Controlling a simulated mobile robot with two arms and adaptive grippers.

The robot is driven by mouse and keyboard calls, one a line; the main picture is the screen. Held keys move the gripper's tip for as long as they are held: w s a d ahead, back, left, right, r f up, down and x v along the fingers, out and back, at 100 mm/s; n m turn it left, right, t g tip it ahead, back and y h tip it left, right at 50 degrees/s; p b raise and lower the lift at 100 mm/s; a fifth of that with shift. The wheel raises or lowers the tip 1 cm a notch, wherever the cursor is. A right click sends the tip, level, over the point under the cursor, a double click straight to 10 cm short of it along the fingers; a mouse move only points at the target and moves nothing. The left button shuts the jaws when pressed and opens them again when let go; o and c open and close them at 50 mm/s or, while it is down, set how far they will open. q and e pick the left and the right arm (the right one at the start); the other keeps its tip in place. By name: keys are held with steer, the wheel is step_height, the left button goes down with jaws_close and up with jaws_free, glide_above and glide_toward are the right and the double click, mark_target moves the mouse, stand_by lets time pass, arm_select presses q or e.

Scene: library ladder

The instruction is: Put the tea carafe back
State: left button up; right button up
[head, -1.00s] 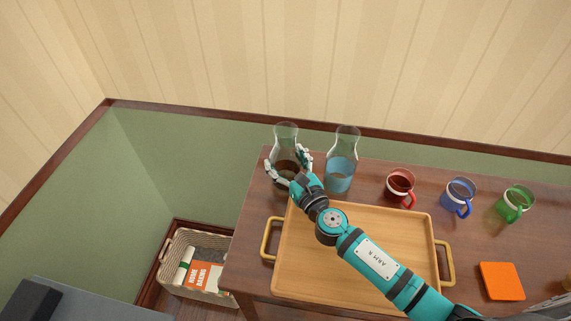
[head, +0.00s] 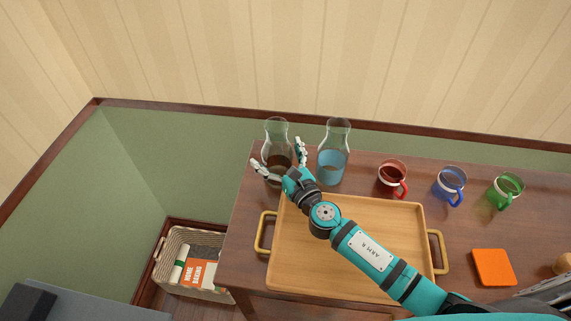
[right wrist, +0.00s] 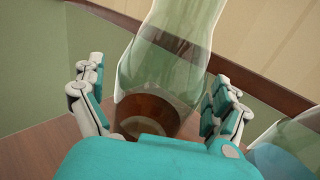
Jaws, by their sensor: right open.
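The tea carafe (head: 277,144), clear glass with brown liquid in its lower part, stands upright at the back left of the dark wooden table. My right gripper (head: 279,158) is open, with one finger on either side of the carafe. In the right wrist view the carafe (right wrist: 165,75) stands between the spread fingers of the gripper (right wrist: 160,105), with a gap visible on both sides. Part of its lower body is hidden behind the gripper. A second carafe (head: 333,150) with blue liquid stands just to its right. My left gripper is not in view.
A wooden tray (head: 380,225) with brass handles lies empty in front of the carafes. Red (head: 392,177), blue (head: 450,184) and green (head: 505,189) mugs stand to the right. An orange square (head: 493,267) lies at the right. A basket with books (head: 172,245) stands on the floor, lower left.

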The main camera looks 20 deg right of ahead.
steer(key=b+v, duration=0.2)
steer(key=v, duration=0.9)
steer(key=shift+f, duration=0.15)
steer(key=shift+s+d, duration=0.2)
steer(key=shift+s, duration=0.25)
steer(key=shift+r, duration=0.25)
